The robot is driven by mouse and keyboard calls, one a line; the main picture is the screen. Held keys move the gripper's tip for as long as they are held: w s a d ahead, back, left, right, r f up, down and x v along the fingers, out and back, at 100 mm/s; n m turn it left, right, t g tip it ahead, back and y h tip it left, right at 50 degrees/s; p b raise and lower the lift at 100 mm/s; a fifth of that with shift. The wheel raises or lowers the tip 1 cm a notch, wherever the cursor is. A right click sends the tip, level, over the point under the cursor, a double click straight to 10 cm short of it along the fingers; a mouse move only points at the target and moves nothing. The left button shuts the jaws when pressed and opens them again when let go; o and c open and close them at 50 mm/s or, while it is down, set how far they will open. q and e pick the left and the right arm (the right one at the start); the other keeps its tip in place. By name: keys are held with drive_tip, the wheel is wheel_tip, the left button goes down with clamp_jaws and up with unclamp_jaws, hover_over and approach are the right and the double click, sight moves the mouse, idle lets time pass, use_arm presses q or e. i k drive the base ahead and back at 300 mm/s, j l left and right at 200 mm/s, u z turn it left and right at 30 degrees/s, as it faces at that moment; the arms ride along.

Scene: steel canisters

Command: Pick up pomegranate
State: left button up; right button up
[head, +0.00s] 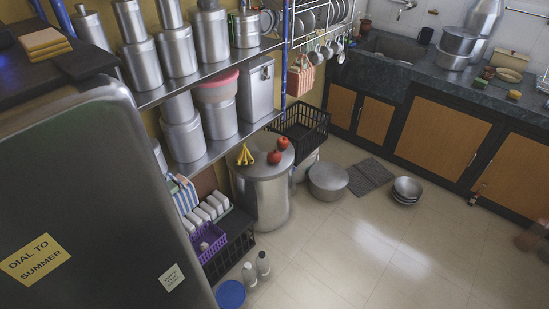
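Two small red round fruits lie on the flat lid of a large steel canister (268,200) in the middle of the head view. One red fruit (283,142) is farther back, and the other red fruit (274,157) is nearer and a little to the left. At this size I cannot tell for sure which is the pomegranate. Yellow bananas (245,154) lie on the same lid, to the left of the fruits. Neither of my grippers shows in the head view.
Steel shelves (228,146) with canisters stand behind and left of the lid. A black crate (305,125) is behind it. A steel pot (327,181) and stacked bowls (407,190) stand on the floor. A fridge (90,200) fills the left. The tiled floor (370,250) in front is mostly clear.

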sight(274, 157)
drive_tip(key=i+l, duration=0.25)
drive_tip(key=i+l+u, duration=0.15)
drive_tip(key=l, duration=0.25)
drive_tip(key=i+l, duration=0.35)
drive_tip(key=i+l+u, duration=0.15)
drive_tip(key=l, duration=0.25)
drive_tip(key=i, duration=0.1)
